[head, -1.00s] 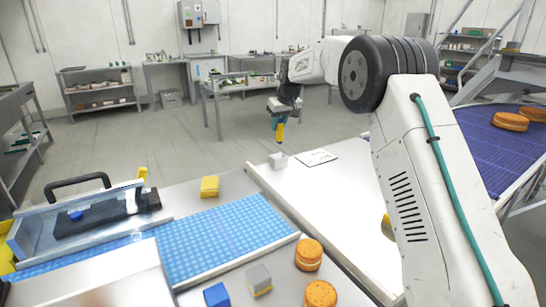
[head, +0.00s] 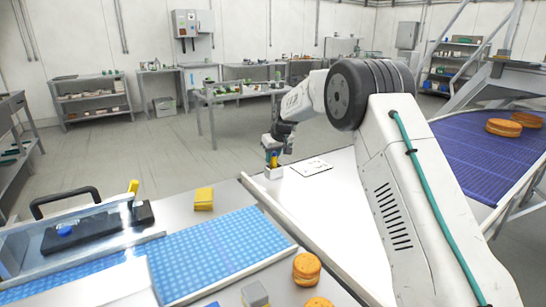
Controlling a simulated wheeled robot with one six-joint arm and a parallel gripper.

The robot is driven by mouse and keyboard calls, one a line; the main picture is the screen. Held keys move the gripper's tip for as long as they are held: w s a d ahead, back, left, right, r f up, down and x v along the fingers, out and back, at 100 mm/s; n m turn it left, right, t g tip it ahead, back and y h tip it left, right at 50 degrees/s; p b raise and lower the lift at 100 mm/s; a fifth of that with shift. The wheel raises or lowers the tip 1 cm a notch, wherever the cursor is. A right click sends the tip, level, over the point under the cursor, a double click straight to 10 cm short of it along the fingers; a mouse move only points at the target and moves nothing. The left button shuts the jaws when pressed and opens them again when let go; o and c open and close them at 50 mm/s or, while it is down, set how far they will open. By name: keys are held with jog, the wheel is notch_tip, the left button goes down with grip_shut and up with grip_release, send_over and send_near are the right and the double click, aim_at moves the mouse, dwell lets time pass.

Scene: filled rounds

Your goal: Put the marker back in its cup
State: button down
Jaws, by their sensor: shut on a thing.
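My gripper (head: 272,157) is at the far end of the white table (head: 325,210), pointing down and shut on the yellow marker (head: 274,159). The marker is upright and mostly hidden between the fingers. The small white cup (head: 273,173) stands on the table directly below the gripper. The marker's lower end meets the cup's rim in the picture. I cannot tell how deep it is inside or whether it touches the bottom.
A white card with dark marks (head: 311,167) lies right of the cup. A raised edge runs along the table's left side. Left of it are a blue belt (head: 220,245), a yellow block (head: 203,198) and round orange sandwich biscuits (head: 306,268). A purple conveyor (head: 470,155) is at the right.

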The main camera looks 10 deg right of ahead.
jog(key=c, duration=1.3)
grip_release()
jog(key=shift+f, duration=0.1)
jog(key=shift+o, duration=0.2)
jog(key=v, duration=1.2)
jog(key=s+r+m+g, duration=0.1)
jog(key=s+r, duration=0.4)
jog(key=s, duration=0.8)
jog(key=s+r+m+g, duration=0.1)
jog(key=s+r, duration=0.4)
jog(key=s, duration=0.9)
jog(key=s+d+f, duration=0.1)
jog(key=s+f, duration=0.3)
jog(key=s, duration=1.1)
jog(key=s+d+f+m+g+h, duration=0.1)
jog(key=s+f, duration=0.3)
jog(key=s, duration=1.2)
jog(key=shift+s+f+m, duration=0.15)
jog(key=shift+f+m, duration=0.05)
jog(key=shift+m, duration=0.1)
